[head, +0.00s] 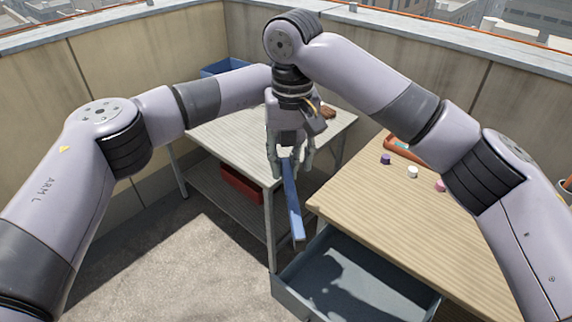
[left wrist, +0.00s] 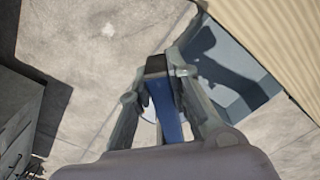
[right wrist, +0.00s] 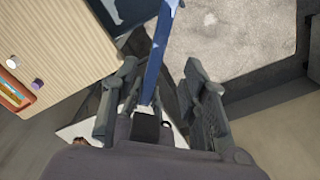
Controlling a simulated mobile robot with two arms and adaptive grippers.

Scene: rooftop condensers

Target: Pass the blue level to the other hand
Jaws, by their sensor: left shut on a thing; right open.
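The blue level (head: 291,198) hangs steeply tilted in mid-air between the grey table and the open drawer. My left gripper (left wrist: 162,85) is shut on it; the level's dark end shows between its fingers in the left wrist view. In the head view the left hand is mostly hidden behind my right wrist. My right gripper (right wrist: 158,68) is open, its fingers on either side of the level (right wrist: 155,60) and apart from it. In the head view the right gripper (head: 291,160) points down around the level's upper part.
A wooden bench (head: 390,215) at right bears small caps (head: 412,171) and an orange tray (head: 398,147). Its drawer (head: 350,280) is open below the level.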

